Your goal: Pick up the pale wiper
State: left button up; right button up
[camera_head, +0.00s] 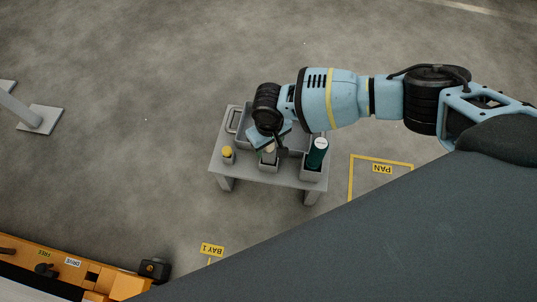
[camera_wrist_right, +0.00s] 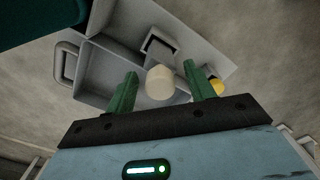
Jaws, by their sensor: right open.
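The pale wiper (camera_wrist_right: 160,84) shows in the right wrist view as a cream, rounded end between the two green fingers of my right gripper (camera_wrist_right: 160,74). The fingers are open, with a gap visible on both sides of it. In the head view my right gripper (camera_head: 277,146) is above the grey table, and the pale wiper (camera_head: 268,158) shows just below it, partly hidden by the gripper. It seems to stand in a small grey holder. My left gripper is out of view.
The grey table (camera_head: 264,178) also bears a dark green cylinder (camera_head: 317,150) in a grey holder at the right, a yellow-topped item (camera_head: 227,151) at the left and a grey tray (camera_head: 242,118) behind.

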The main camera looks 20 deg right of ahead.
grip_shut()
dwell(0.3)
